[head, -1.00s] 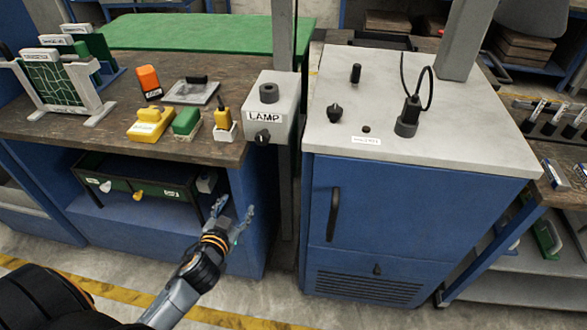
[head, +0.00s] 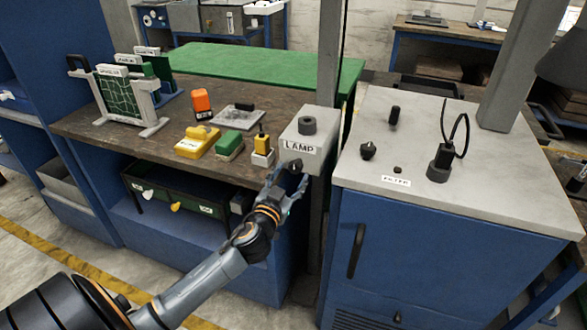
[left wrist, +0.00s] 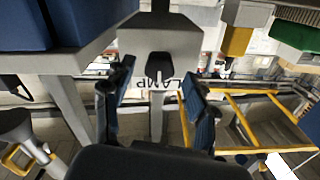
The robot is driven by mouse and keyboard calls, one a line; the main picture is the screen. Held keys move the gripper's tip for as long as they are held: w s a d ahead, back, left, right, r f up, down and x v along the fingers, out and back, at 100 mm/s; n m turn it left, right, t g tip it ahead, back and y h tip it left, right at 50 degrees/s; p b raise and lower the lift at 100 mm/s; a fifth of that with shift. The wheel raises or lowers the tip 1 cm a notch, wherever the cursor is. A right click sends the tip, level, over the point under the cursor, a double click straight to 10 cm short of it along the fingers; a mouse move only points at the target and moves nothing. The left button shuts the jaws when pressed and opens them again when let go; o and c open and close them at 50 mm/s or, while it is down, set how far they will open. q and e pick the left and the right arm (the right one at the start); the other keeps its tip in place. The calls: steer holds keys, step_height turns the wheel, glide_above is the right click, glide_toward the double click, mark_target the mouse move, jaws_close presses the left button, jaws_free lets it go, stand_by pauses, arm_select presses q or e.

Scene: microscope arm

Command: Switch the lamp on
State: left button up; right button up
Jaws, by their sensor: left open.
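The grey lamp box (head: 322,131), labelled LAMP, stands on a post at the right end of the wooden bench. A dark knob (head: 297,165) is on its front below the label, partly hidden by my gripper. My left gripper (head: 287,178) is just in front of the knob. In the left wrist view the black knob (left wrist: 160,66) with a pale mark shows upside down on the box (left wrist: 178,34), between my open fingers (left wrist: 158,84). I cannot tell whether the fingers touch it. My right gripper is out of view.
A blue cabinet (head: 440,250) with a grey top, knobs and a cable stands close on the right. On the bench are a yellow block (head: 197,143), a green block (head: 229,143) and a small yellow piece in a white holder (head: 262,158). A green-edged drawer (head: 180,192) is below.

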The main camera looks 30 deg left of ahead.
arm_select(q)
steer(key=shift+x, duration=1.2)
steer(key=c, duration=1.1)
steer(key=shift+c, duration=0.2)
